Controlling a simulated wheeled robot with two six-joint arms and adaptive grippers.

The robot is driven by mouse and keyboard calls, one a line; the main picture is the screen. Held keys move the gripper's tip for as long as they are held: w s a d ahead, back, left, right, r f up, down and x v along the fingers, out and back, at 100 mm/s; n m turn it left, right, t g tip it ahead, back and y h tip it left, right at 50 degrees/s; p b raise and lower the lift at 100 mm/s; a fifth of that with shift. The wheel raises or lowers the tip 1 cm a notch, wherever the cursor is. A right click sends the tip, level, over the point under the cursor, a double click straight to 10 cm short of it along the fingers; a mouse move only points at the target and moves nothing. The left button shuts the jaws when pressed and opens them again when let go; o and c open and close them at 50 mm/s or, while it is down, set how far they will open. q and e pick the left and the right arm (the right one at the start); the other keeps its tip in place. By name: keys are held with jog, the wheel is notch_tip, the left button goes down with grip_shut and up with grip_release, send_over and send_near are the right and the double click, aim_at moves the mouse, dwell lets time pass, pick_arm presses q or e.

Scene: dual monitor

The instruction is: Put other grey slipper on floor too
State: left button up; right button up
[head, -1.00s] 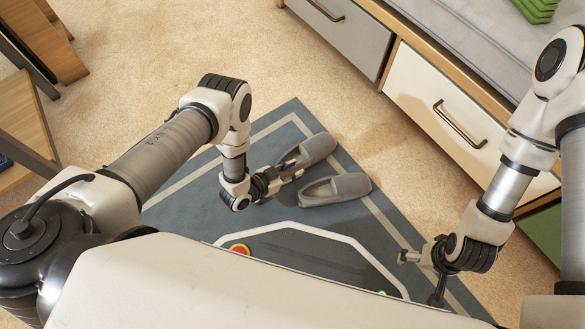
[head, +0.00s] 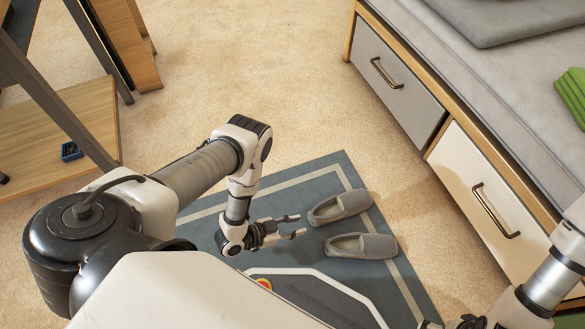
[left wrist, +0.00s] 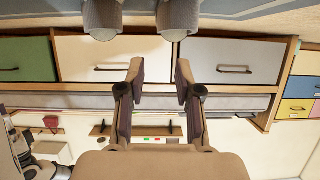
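Two grey slippers lie side by side on the blue-grey rug (head: 310,182) on the floor. The far slipper (head: 345,206) and the near slipper (head: 368,246) both have their toes to the right. They also show at the top of the left wrist view, one on the left (left wrist: 102,18) and one on the right (left wrist: 178,18). My left gripper (head: 300,225) is open and empty, just left of the slippers and apart from them. Its two spread fingers show in the left wrist view (left wrist: 160,72). My right gripper (head: 436,324) is mostly cut off at the bottom edge.
A bed or bench with a grey drawer (head: 398,95) and a white drawer (head: 485,205) stands on the right. A wooden shelf unit (head: 60,140) stands at the left. Bare carpet (head: 250,70) is clear between them.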

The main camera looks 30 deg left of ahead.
pick_arm(q)
jog(key=s+a+r+n+g+y, duration=0.3)
jog(key=s+r+n+g+y, duration=0.15)
jog(key=s+r, duration=0.2)
jog(key=s+a+r+n+g+y, duration=0.35)
jog(key=s+r+g, duration=0.25)
jog(key=r, duration=0.2)
notch_tip(320, 180, up, 40)
jog(key=p, duration=4)
jog(key=shift+w+f, duration=0.1)
jog(key=shift+w, duration=0.1)
